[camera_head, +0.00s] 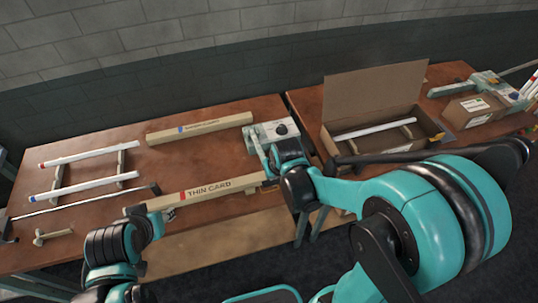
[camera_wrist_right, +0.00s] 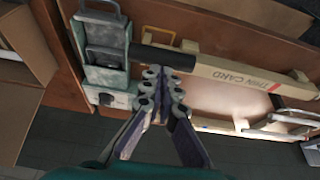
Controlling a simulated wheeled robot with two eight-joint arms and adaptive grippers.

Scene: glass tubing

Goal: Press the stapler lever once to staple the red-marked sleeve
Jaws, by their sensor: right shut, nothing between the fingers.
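The red-marked sleeve (camera_head: 218,188), a long beige box lettered THIN CARD, lies along the table's front; it also shows in the right wrist view (camera_wrist_right: 238,77). A grey and teal stapler (camera_head: 275,130) stands at its right end and shows at the upper left in the wrist view (camera_wrist_right: 105,45). A black bar (camera_wrist_right: 163,57), seemingly the lever, sticks out from the stapler. My right gripper (camera_wrist_right: 163,85) is shut and empty, its tips close by the bar; contact is unclear. My left gripper (camera_head: 160,214) is at the sleeve's left end; its grip is unclear.
A blue-marked sleeve (camera_head: 200,127) lies at the back. White tubes (camera_head: 85,187) rest on a wooden rack at left. An open cardboard box (camera_head: 370,97) holding a white tube stands right of the stapler. A second stapler (camera_head: 487,84) is farther right.

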